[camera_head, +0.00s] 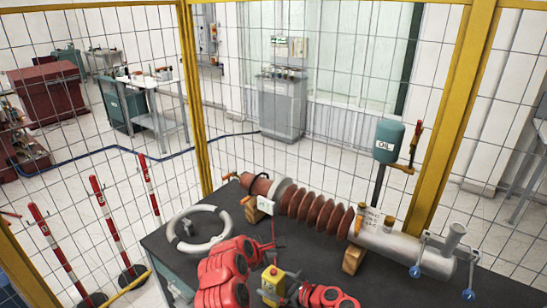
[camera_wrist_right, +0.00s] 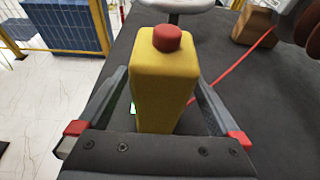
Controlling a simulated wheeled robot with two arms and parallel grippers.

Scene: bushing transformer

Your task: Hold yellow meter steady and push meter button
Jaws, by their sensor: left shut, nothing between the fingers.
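The yellow meter (camera_head: 272,280) stands upright near the front edge of the dark table, with a red button on top. It fills the middle of the right wrist view (camera_wrist_right: 163,85), where the red button (camera_wrist_right: 167,38) is clear. My right gripper (camera_head: 290,290) has a finger on each side of the meter, and the fingertips appear to touch its sides. My left gripper (camera_head: 266,246) is shut and empty, behind and slightly left of the meter, apart from the button. Its fingertips are small and hard to make out.
A brown ribbed bushing (camera_head: 315,212) rests on wooden blocks along the back and right. A red cable (camera_wrist_right: 235,65) runs from near the meter toward a wooden block. Yellow-framed mesh fencing stands behind the table.

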